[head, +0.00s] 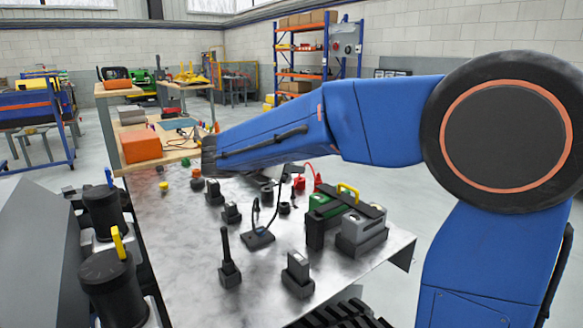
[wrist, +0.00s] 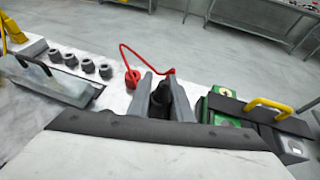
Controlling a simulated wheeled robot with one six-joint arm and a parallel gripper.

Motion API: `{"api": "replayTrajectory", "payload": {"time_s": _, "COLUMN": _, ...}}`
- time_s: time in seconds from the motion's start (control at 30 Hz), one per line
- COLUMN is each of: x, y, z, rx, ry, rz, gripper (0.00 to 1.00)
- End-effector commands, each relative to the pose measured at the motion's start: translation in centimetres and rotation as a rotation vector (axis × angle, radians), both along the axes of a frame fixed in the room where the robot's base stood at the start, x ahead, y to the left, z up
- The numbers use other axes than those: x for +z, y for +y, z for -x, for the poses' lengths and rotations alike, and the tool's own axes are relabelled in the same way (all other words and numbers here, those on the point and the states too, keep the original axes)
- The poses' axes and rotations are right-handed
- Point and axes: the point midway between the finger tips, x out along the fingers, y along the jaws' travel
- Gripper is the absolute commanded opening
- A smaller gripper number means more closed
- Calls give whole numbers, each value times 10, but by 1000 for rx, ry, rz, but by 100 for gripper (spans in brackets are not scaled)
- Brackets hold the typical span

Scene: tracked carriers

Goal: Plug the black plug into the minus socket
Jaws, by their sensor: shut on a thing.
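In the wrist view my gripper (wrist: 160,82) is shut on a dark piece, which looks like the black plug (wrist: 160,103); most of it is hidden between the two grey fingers. A red plug (wrist: 132,78) with a looping red cable stands just left of the fingers, and it also shows in the head view (head: 299,182). A green box (wrist: 228,108) with a yellow handle lies right of the gripper and shows in the head view too (head: 318,207). In the head view my blue arm hides the gripper. I cannot make out the minus socket or its marking.
In the head view grey blocks (head: 298,275) and a grey box (head: 362,232) stand on the metal table (head: 190,265). An orange box (head: 141,146) is behind.

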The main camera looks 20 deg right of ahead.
Motion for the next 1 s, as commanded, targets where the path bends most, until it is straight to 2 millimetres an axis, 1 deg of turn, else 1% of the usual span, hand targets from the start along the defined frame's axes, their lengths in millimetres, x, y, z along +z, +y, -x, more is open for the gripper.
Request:
{"api": "replayTrajectory", "payload": {"time_s": 0.27, "x": -4, "y": 0, "z": 0, "rx": -1, "ry": 1, "rz": 1, "gripper": 0}}
{"api": "replayTrajectory", "payload": {"time_s": 0.8, "x": -45, "y": 0, "z": 0, "rx": -1, "ry": 2, "rz": 0, "gripper": 0}}
{"api": "replayTrajectory", "payload": {"time_s": 1.0, "x": -54, "y": 0, "z": 0, "rx": -1, "ry": 0, "rz": 0, "gripper": 0}}
